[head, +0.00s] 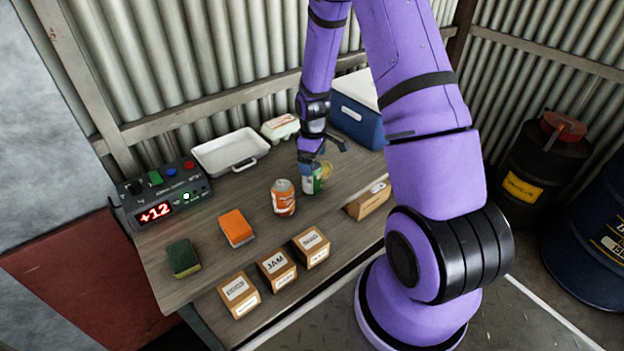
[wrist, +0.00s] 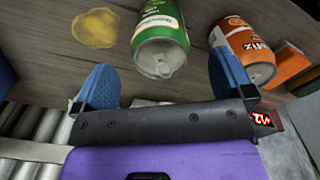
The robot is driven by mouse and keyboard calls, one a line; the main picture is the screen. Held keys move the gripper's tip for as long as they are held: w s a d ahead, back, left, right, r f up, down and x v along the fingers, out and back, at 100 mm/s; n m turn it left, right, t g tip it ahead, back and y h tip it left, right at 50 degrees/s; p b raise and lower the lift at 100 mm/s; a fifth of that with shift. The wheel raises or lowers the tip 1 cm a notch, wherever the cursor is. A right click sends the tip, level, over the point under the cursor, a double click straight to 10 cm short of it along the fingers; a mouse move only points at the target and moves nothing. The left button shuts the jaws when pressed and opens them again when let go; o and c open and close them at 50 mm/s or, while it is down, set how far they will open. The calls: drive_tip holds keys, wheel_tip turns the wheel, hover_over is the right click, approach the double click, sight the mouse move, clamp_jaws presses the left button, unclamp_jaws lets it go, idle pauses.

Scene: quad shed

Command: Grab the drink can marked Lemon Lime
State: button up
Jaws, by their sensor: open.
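A green drink can (head: 312,182) stands on the wooden bench, partly hidden behind my gripper in the head view. In the wrist view the green can (wrist: 162,42) shows its silver top and a pale label band, too small to read for sure. It sits ahead of and between the two blue fingers. My gripper (wrist: 160,85) is open and empty, close to the can; I cannot see either finger touching it. In the head view my gripper (head: 315,160) is over the back of the can. An orange can (head: 284,198) stands just left of it and also shows in the wrist view (wrist: 245,50).
A yellow patch (wrist: 95,28) lies beside the green can. A cardboard box (head: 368,200) lies right of the cans.

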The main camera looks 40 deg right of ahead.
sight(312, 179)
drive_tip(key=shift+w+f, duration=0.1)
drive_tip(key=shift+f, duration=2.6)
drive_tip(key=shift+c, duration=0.4)
drive_tip(key=c, duration=1.1)
drive_tip(key=shift+r, duration=0.15)
drive_tip(key=shift+c, duration=0.2)
